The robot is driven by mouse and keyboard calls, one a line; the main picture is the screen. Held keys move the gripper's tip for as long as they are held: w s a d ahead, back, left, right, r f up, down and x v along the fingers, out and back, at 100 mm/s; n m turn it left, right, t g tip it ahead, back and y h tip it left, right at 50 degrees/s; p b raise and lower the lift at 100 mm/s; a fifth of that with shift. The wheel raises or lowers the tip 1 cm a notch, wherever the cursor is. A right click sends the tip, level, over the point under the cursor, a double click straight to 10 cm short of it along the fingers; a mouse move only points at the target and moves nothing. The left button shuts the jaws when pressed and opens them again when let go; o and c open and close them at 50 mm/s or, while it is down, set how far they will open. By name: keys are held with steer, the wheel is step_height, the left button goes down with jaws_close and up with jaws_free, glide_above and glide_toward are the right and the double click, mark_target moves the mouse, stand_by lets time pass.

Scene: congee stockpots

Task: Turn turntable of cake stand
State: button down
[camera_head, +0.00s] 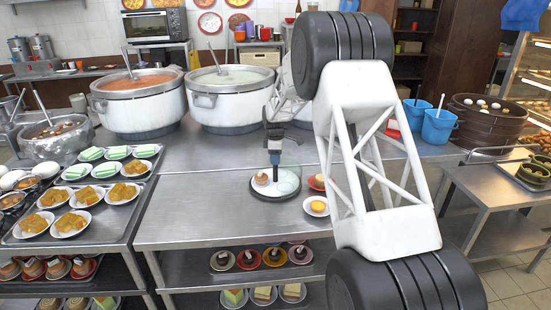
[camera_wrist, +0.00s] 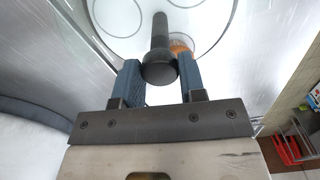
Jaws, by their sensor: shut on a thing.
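The cake stand (camera_head: 262,194) is a round, dark-rimmed stand on the steel table, with a pale top. A small brown cake (camera_head: 262,178) and a white plate (camera_head: 288,183) sit on it. A dark upright post (camera_head: 275,172) rises from it; in the wrist view the post (camera_wrist: 160,38) ends in a round knob. My gripper (camera_head: 274,140) is directly above the stand, and in the wrist view its two blue fingers (camera_wrist: 160,78) are on either side of the knob, shut on it. An orange item (camera_wrist: 181,45) is partly hidden behind the post.
A plate with a yellow tart (camera_head: 316,206) lies right of the stand. Large stockpots (camera_head: 232,100) stand behind, and blue buckets (camera_head: 438,126) are at the right. Trays of plated cakes (camera_head: 68,224) fill the left. The table front (camera_head: 210,228) is clear.

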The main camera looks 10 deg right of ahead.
steer(key=shift+n, duration=8.5)
steer(key=c, duration=0.7)
jaws_free()
steer(key=shift+r, duration=0.1)
